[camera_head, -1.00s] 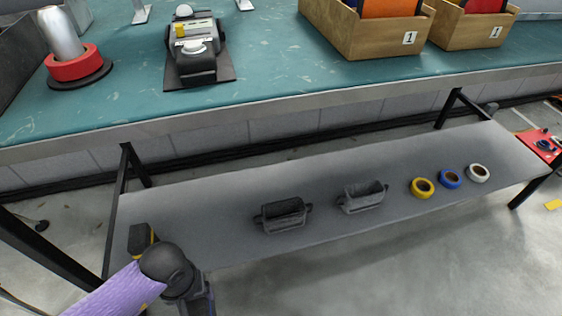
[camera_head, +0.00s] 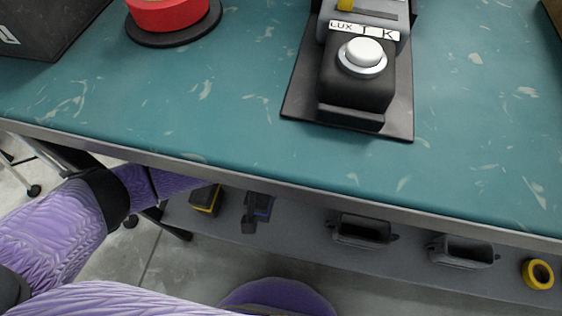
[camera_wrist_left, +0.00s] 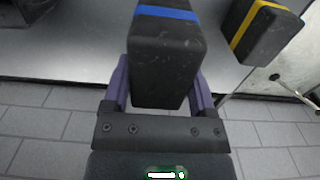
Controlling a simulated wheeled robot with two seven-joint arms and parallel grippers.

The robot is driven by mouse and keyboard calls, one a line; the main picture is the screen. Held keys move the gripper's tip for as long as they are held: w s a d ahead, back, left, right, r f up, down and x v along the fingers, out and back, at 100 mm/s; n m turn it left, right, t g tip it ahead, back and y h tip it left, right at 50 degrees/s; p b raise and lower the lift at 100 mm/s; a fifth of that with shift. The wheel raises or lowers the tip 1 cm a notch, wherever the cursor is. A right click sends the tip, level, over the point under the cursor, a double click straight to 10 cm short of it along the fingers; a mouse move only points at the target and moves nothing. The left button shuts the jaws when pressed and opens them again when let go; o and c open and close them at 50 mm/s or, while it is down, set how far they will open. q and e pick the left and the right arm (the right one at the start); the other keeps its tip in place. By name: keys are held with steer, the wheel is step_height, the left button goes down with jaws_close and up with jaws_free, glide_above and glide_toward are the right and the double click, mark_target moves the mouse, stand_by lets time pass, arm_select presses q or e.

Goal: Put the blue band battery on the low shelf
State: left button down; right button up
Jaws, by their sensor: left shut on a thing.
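The blue band battery (camera_wrist_left: 166,65) is a dark block with a blue stripe, held between the purple fingers of my left gripper (camera_wrist_left: 160,85) in the left wrist view. It also shows in the head view (camera_head: 264,206), just below the bench edge over the grey low shelf (camera_head: 300,240). I cannot tell whether it touches the shelf. My left forearm reaches under the bench, and the bench hides most of that gripper in the head view. My right gripper is not in view.
A yellow band battery (camera_head: 206,198) is left of the blue one on the shelf. Two dark bins (camera_head: 362,230) (camera_head: 462,251) and a yellow tape roll (camera_head: 537,273) are to the right. The green bench top (camera_head: 200,120) overhangs the shelf.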

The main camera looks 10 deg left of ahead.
arm_select(q)
step_height(320, 180, down, 6)
steer(key=b, duration=0.3)
steer(key=shift+s, duration=0.15)
step_height(320, 180, down, 2)
steer(key=shift+f+b, duration=0.2)
steer(key=shift+b, duration=0.55)
steer(key=shift+r, duration=0.15)
steer(key=shift+f, duration=0.2)
jaws_free()
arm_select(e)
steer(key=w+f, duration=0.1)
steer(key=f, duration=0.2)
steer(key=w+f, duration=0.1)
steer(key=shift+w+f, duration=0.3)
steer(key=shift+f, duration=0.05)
arm_select(q)
steer(key=shift+r, duration=0.15)
